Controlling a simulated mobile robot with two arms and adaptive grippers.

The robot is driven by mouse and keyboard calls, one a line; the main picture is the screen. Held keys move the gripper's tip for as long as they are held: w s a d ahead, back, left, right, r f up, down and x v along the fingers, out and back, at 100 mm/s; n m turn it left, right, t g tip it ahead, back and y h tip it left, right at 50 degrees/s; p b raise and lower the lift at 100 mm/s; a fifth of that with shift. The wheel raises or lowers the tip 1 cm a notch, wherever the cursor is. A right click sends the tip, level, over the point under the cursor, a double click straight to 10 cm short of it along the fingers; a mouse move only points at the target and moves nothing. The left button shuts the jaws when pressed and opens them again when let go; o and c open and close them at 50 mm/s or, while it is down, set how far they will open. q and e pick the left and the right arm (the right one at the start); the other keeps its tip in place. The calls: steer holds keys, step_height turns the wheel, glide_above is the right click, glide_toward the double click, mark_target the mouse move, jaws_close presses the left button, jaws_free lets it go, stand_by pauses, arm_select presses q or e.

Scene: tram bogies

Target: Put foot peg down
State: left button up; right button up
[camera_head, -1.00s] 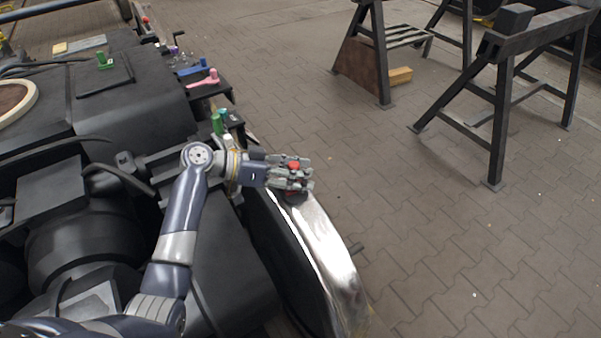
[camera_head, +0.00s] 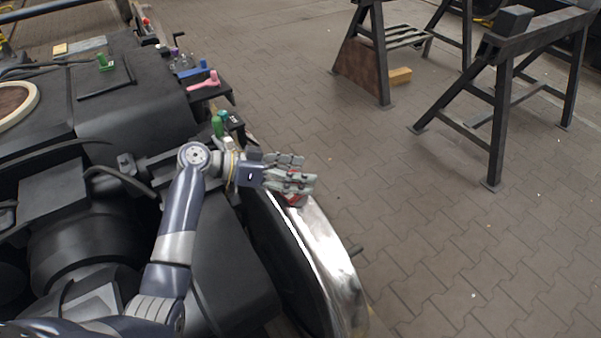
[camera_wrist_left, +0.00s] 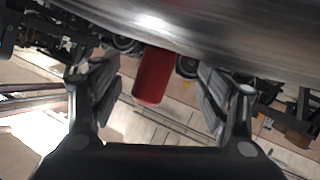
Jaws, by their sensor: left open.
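The foot peg, a red cylinder (camera_wrist_left: 153,76), shows in the wrist view between the two open fingers, with a visible gap on each side. Its far end meets the lower edge of the shiny metal wheel rim (camera_wrist_left: 200,35). In the head view only a bit of red (camera_head: 293,200) shows under my left gripper (camera_head: 304,181), most of it hidden by the fingers. The left gripper is open beside the wheel (camera_head: 322,248). My right gripper is not in view.
The dark bogie frame (camera_head: 135,105) fills the left side. A pink handle (camera_head: 205,81), a blue one (camera_head: 193,69) and a green one (camera_head: 217,126) stand along its edge. Black trestles (camera_head: 497,110) stand at the back right. The paved floor (camera_head: 430,240) is clear between.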

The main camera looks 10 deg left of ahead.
arm_select(q)
steer(key=v, duration=1.1)
steer(key=shift+a, duration=0.25)
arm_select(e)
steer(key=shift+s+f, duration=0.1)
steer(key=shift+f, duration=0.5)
arm_select(q)
steer(key=shift+s+r, duration=0.1)
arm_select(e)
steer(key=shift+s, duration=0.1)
